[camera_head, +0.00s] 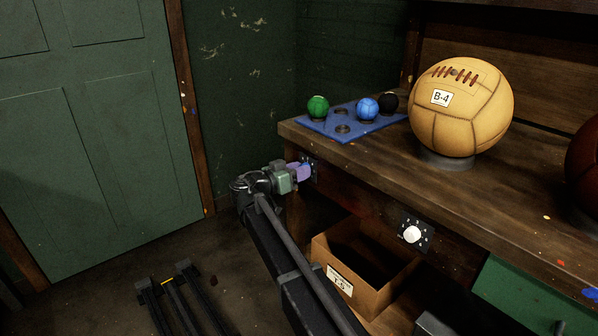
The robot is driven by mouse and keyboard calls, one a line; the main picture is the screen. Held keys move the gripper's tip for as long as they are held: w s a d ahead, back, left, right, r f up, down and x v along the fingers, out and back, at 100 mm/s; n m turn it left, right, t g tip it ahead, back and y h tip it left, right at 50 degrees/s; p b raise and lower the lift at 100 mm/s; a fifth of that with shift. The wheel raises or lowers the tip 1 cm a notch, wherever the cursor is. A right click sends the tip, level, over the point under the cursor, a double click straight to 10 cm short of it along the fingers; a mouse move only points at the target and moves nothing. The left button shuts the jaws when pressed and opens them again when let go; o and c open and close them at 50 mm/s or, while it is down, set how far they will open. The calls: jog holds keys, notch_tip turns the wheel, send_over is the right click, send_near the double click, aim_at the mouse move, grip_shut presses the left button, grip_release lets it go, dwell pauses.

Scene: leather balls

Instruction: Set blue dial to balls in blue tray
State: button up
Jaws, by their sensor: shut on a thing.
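The blue tray (362,122) lies on the left end of the wooden bench. It holds a green ball (318,107), a blue ball (368,109) and a black ball (389,102); two empty holes show between and in front of them. My gripper (302,171) is at the bench's front face below the tray, shut on the blue dial. The dial's dark plate (314,166) shows just behind the fingertips. The knob is mostly hidden by the fingers, and its setting cannot be read.
A white dial (411,234) sits further right on the bench front (362,205). A large tan ball (460,106) marked B-4 stands on the bench top, with a dark red ball (585,165) at the right edge. An open cardboard box (338,283) is below, near my arm.

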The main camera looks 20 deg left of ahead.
jog(key=shift+n+t+y+b, duration=0.2)
jog(key=shift+n+t+b, duration=0.15)
jog(key=shift+n, duration=4.2)
jog(key=shift+n+t+y+b, duration=0.2)
jog(key=shift+n+t, duration=0.15)
jog(key=shift+n, duration=4.2)
jog(key=o, duration=0.9)
jog(key=shift+o, duration=0.2)
jog(key=shift+s, duration=0.15)
